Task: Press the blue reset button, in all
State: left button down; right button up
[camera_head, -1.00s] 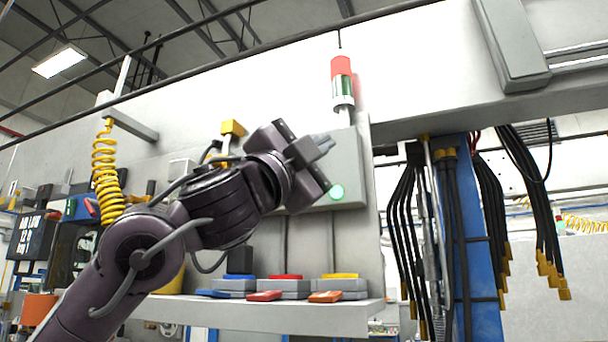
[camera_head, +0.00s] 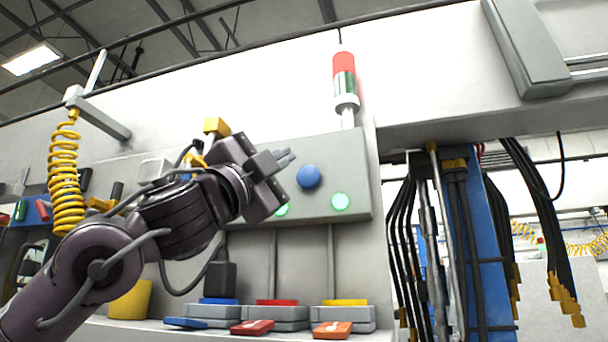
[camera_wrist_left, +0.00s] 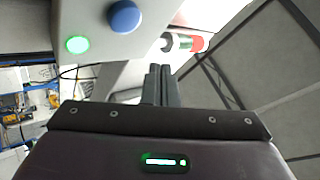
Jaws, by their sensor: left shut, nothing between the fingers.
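The round blue reset button (camera_head: 309,177) sits on the front of a grey wall box (camera_head: 345,155). In the left wrist view the blue button (camera_wrist_left: 124,16) is at the top, left of the shut fingers (camera_wrist_left: 161,84). My right gripper is not in view.
A red and green signal lamp (camera_head: 345,80) stands above the box. A shelf below holds grey blocks with blue, red and yellow tops (camera_head: 345,303). Black cables (camera_head: 410,230) hang at the right, beside a blue post. A yellow coiled hose (camera_head: 65,175) hangs at the left.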

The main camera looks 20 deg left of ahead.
aim_at(308, 177)
pick_arm(q)
jog(key=w, duration=0.1)
jog(key=w+p, duration=0.1)
jog(key=w, duration=0.1)
jog(key=w+d+p, duration=0.1)
jog(key=w, duration=0.1)
jog(key=shift+w+r, duration=0.15)
jog(key=shift+w, duration=0.1)
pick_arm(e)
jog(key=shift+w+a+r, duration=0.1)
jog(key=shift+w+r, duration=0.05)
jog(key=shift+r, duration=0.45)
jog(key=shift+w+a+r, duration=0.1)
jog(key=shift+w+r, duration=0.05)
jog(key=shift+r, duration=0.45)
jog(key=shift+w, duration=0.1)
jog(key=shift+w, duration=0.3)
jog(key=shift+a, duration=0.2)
pick_arm(q)
jog(key=shift+w, duration=0.1)
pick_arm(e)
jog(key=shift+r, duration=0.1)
